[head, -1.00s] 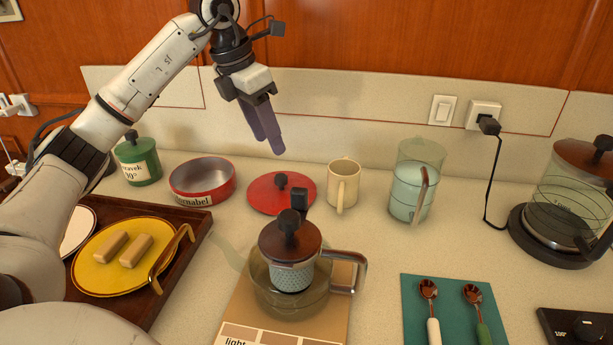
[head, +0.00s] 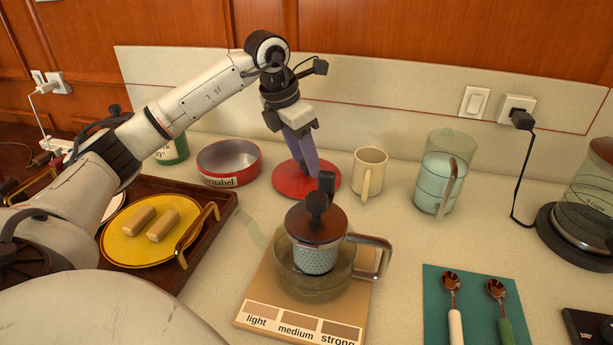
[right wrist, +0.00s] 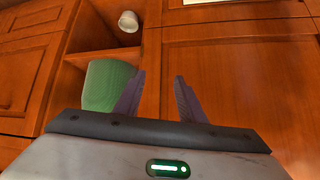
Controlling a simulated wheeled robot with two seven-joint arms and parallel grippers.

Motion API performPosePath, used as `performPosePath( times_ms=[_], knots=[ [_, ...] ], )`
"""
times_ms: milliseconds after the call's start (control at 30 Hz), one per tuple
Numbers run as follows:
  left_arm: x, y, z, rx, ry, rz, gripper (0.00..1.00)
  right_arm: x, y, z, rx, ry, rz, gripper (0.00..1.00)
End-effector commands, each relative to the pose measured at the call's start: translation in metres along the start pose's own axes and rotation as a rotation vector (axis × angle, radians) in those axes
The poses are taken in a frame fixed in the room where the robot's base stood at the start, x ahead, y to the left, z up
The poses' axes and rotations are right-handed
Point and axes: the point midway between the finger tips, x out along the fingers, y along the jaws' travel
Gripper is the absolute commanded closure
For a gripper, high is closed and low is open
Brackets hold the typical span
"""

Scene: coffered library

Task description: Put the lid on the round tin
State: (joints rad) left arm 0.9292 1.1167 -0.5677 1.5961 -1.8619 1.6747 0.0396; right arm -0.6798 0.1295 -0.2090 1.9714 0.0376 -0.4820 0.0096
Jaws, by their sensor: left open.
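The round tin (head: 247,173) is red outside and grey inside, open at the top, with a partly readable label. It stands near the back wall in the head view. The red lid (head: 285,184) lies flat on the counter to its right. My left gripper (head: 307,172) is open and points down over the lid. Its purple fingers hide the lid's dark knob, so I cannot tell whether they touch it. My right gripper (right wrist: 157,95) shows in the right wrist view, open and empty, facing wooden cabinets.
A press pot with a brown top (head: 316,222) stands in front of the lid on a tan card (head: 262,285). A wooden tray (head: 215,215) with a yellow plate (head: 122,245) is at left.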

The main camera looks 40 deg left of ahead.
Motion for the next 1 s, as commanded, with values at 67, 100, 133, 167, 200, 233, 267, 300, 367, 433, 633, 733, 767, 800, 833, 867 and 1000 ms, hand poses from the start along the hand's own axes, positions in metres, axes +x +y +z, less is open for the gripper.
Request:
performPosePath(
  times_ms=[67,100,133,167,200,233,267,300,367,433,633,733,767,800,833,867,1000],
  knots=[
    [0.0,0.0,0.0,0.0,0.0,0.0,0.55,0.0,0.0,0.0,0.001,0.0,0.001,0.64],
    [0.0,0.0,0.0,0.0,0.0,0.0,0.61,0.0,0.001,0.0,0.001,-0.001,0.001,0.64],
    [0.0,0.0,0.0,0.0,0.0,0.0,0.66,0.0,0.001,0.0,0.001,-0.001,0.001,0.64],
    [0.0,0.0,0.0,0.0,0.0,0.0,0.71,0.0,0.001,0.001,0.001,-0.001,0.001,0.64],
    [0.0,0.0,0.0,0.0,0.0,0.0,0.77,0.0,0.001,0.001,0.001,-0.002,0.002,0.64],
    [0.0,0.0,0.0,0.0,0.0,0.0,0.82,0.0,0.001,0.001,0.001,-0.002,0.002,0.64],
    [0.0,0.0,0.0,0.0,0.0,0.0,0.88,0.0,0.001,0.002,0.001,-0.003,0.002,0.64],
    [-0.001,0.0,0.0,0.0,0.0,0.0,0.94,0.0,0.001,0.002,0.001,-0.004,0.002,0.64],
    [-0.001,0.0,0.0,0.0,0.0,0.0,1.0,0.0,0.001,0.003,0.002,-0.006,0.002,0.64],
    [-0.001,0.0,0.0,0.0,-0.001,0.0,1.0,0.0,0.001,0.005,0.002,-0.009,0.002,0.64],
    [-0.002,0.0,0.001,0.0,-0.001,0.001,1.0,-0.001,0.001,0.007,0.003,-0.013,0.003,0.64],
    [-0.01,0.001,0.004,0.0,-0.004,0.001,1.0,-0.001,0.001,0.006,0.003,-0.014,0.003,0.64],
    [-0.014,0.001,0.005,-0.001,-0.006,0.001,1.0,-0.002,0.001,0.006,0.003,-0.014,0.003,0.64],
    [-0.02,0.001,0.007,-0.001,-0.005,0.001,1.0,-0.002,0.001,0.005,0.003,-0.014,0.003,0.64],
    [-0.026,0.001,0.009,-0.001,-0.007,0.002,1.0,-0.003,0.001,0.005,0.004,-0.014,0.003,0.64],
    [-0.032,0.001,0.011,-0.001,-0.006,0.002,1.0,-0.003,0.001,0.005,0.004,-0.014,0.003,0.64],
    [-0.061,0.0,0.02,0.0,-0.006,0.001,1.0,-0.005,0.001,0.004,0.005,-0.016,0.003,0.64]
  ],
)
